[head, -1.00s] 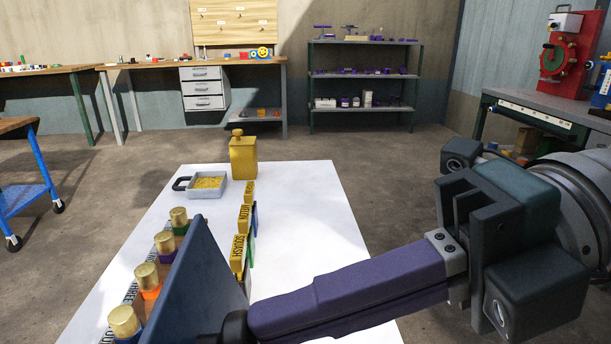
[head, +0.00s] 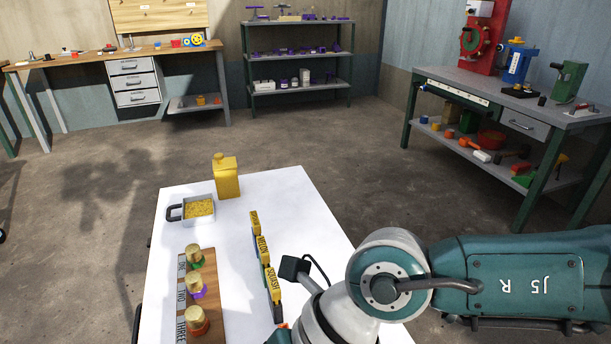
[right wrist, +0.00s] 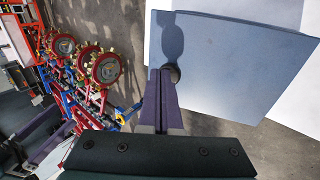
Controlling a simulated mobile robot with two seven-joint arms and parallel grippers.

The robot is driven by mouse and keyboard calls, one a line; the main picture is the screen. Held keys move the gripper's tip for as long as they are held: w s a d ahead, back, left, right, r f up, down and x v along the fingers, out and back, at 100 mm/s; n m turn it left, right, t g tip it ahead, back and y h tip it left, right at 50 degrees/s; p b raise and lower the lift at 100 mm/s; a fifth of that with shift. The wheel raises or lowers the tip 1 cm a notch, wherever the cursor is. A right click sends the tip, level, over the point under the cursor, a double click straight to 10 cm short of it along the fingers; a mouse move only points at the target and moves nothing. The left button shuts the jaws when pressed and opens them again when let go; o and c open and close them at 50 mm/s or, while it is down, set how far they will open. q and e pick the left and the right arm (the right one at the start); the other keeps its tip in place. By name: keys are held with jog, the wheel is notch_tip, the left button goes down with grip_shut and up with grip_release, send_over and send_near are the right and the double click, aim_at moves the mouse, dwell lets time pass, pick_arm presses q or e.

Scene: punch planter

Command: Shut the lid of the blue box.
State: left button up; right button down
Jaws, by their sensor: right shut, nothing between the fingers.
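A flat blue-grey panel (right wrist: 235,62), which looks like the lid of the blue box, fills the upper right of the right wrist view. Its angle and the box body cannot be made out there. My right gripper (right wrist: 163,76) is shut and empty, its purple fingers reaching the panel's near edge beside a dark round knob (right wrist: 173,73). I cannot tell whether they touch. The gripper's shadow falls on the panel. In the head view my right arm covers the lower right, and the box and right fingertips are not visible. My left gripper is not in view.
On the white table (head: 285,195) stand a wooden rack (head: 208,325) of gold-topped pieces, several yellow labelled pieces (head: 263,248), a tray (head: 184,219) of yellow grains and a yellow canister (head: 226,178). Floor is open beyond. A workbench (head: 535,110) stands right.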

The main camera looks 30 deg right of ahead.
jog(key=b+x, duration=0.2)
jog(key=x, duration=0.4)
jog(key=shift+w+d+f, duration=0.1)
jog(key=shift+d, duration=0.1)
jog(key=shift+a+f, duration=0.1)
jog(key=shift+f, duration=0.15)
jog(key=shift+f+b, duration=0.2)
jog(key=shift+b, duration=0.1)
jog(key=shift+d, duration=0.2)
